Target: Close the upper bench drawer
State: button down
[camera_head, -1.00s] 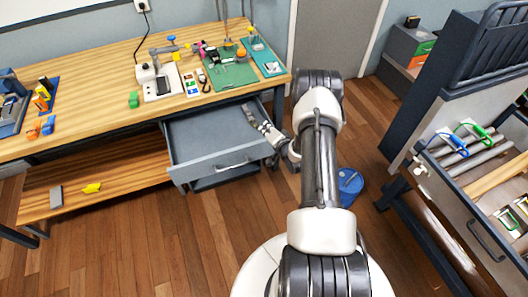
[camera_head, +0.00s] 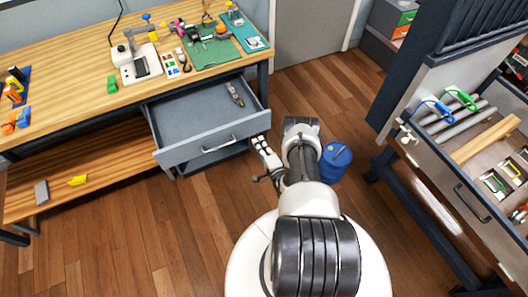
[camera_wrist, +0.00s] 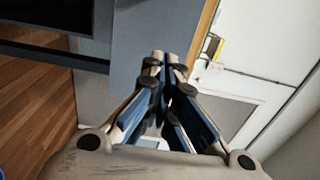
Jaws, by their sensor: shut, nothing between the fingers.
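The upper bench drawer (camera_head: 190,118) is grey and stands pulled out under the wooden bench. Its front panel (camera_head: 180,157) faces me and carries a silver bar handle (camera_head: 218,145). A small grey tool (camera_head: 235,93) lies inside at the right. My gripper (camera_head: 259,140) is shut and empty, by the right end of the drawer front, right of the handle. In the wrist view the closed fingertips (camera_wrist: 165,58) point at a grey panel (camera_wrist: 140,35), which looks like the drawer front. I cannot tell whether they touch it.
The bench top (camera_head: 70,90) holds a white device (camera_head: 137,65), a green mat (camera_head: 210,52) and small parts. A dark drawer or shelf shows below the open drawer. A blue bin (camera_head: 334,160) stands right of my arm. An open drawer unit (camera_head: 430,165) stands at right. Wooden floor lies clear at left front.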

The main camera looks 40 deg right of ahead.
aim_at(249, 126)
jog(key=b+x, duration=0.1)
jog(key=x, duration=0.6)
jog(key=shift+b, duration=0.35)
